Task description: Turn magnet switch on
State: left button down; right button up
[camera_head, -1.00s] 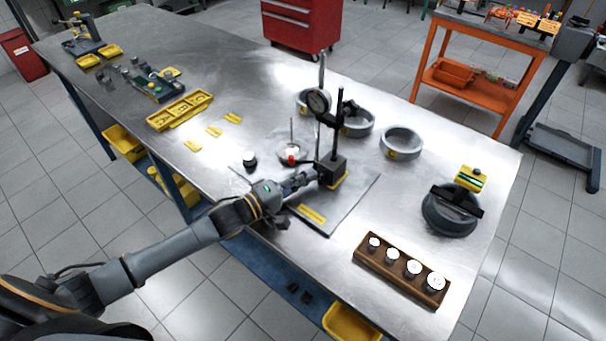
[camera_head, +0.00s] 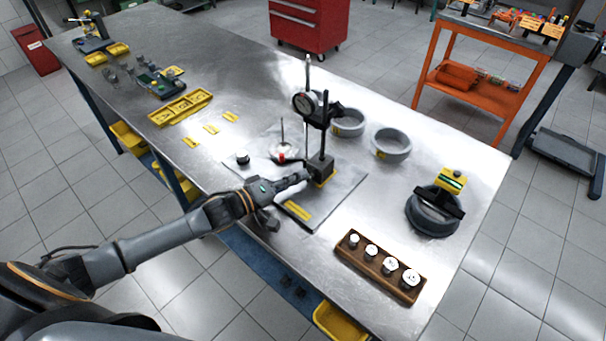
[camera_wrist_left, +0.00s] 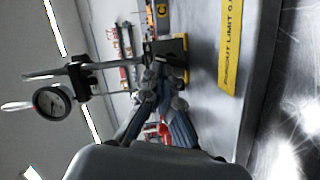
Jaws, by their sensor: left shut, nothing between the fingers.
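The magnetic base (camera_head: 321,168) of the dial indicator stand is a dark block standing upright on a grey plate (camera_head: 345,183). A dark post rises from it and carries the dial gauge (camera_head: 304,103). My left gripper (camera_head: 306,175) is shut and empty, its fingertips at or very near the left side of the base. In the left wrist view, the fingers (camera_wrist_left: 160,85) point at the base (camera_wrist_left: 168,50), and the dial (camera_wrist_left: 52,101) shows at left. The switch itself is too small or hidden to make out. My right gripper is not in view.
A red-marked part with a thin rod (camera_head: 283,152) and a small dark cylinder (camera_head: 242,158) stand close behind my left gripper. Grey rings (camera_head: 391,145) are farther back. A wooden block with several pistons (camera_head: 380,266) is at the front right.

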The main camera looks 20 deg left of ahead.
pick_arm(q)
jog(key=shift+d+r+m+p, duration=0.2)
jog(key=shift+r+m+p, duration=0.1)
jog(key=shift+r+m, duration=0.1)
jog(key=shift+a+f+m+y+p, duration=0.1)
jog(key=shift+m+y+p, duration=0.2)
jog(key=shift+m+p, duration=0.15)
jog(key=shift+d+f, duration=0.15)
jog(key=shift+d, duration=0.05)
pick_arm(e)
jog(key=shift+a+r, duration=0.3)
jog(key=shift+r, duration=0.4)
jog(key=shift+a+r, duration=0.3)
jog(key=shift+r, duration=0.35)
pick_arm(q)
jog(key=shift+s+f, duration=0.1)
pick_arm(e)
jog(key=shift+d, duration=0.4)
pick_arm(q)
jog(key=shift+p, duration=0.35)
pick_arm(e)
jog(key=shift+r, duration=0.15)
